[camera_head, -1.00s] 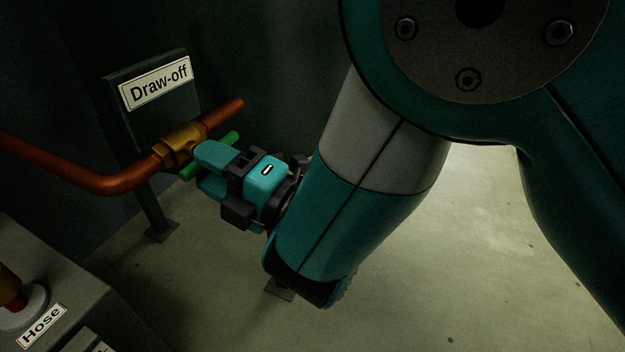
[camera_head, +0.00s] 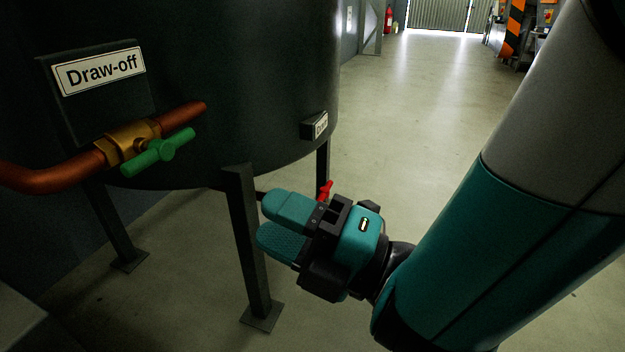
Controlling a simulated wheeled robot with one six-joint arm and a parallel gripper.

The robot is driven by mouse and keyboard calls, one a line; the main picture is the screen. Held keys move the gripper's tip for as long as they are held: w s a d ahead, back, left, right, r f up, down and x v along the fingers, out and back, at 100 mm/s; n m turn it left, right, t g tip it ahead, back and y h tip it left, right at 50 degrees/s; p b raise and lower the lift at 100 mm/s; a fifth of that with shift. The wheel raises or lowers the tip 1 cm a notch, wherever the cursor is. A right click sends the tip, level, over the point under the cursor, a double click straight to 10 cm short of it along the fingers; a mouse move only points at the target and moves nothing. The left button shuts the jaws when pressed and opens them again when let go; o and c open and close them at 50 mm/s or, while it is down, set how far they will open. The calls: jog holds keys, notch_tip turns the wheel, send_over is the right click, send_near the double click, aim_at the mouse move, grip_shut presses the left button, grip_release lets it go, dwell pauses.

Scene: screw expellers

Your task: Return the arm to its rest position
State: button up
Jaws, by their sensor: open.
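My gripper (camera_head: 262,223) is open and empty. Its two teal fingers point left, close to a dark tank leg as seen in the picture; I cannot tell the gap between them. My arm comes in from the right. The green valve handle (camera_head: 160,152) sits on a brass valve body (camera_head: 125,143) on the copper draw-off pipe (camera_head: 45,180), well left of my gripper and apart from it. The handle lies roughly along the pipe.
A dark tank (camera_head: 250,80) on legs (camera_head: 248,245) fills the left and middle. A "Draw-off" sign (camera_head: 105,70) stands above the valve. A red handle (camera_head: 325,190) shows just behind my gripper. Open floor (camera_head: 420,110) stretches to a far shutter (camera_head: 437,16).

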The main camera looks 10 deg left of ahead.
jog(key=w+d+r+m+t+h+p, duration=0.5)
jog(key=w+d+m+t+h, duration=0.4)
jog(key=w+m, duration=0.4)
jog(key=s+d+r+m+g+h+p, duration=0.2)
jog(key=d+m+g+h+p, duration=0.2)
jog(key=d+m+h+p, duration=0.45)
jog(key=s+d+r+m+g+y+p, duration=0.1)
jog(key=s+d+r+m+g+p, duration=0.15)
jog(key=s+r+g, duration=0.4)
jog(key=s+d+r+m+g+p, duration=0.1)
jog(key=s+d+r+m+g, duration=0.15)
jog(key=s, duration=0.75)
notch_tip(320, 180, up, 36)
jog(key=p, duration=3.7)
jog(key=shift+s+r+g+p, duration=0.2)
jog(key=shift+g+p, duration=0.1)
jog(key=shift+g, duration=0.1)
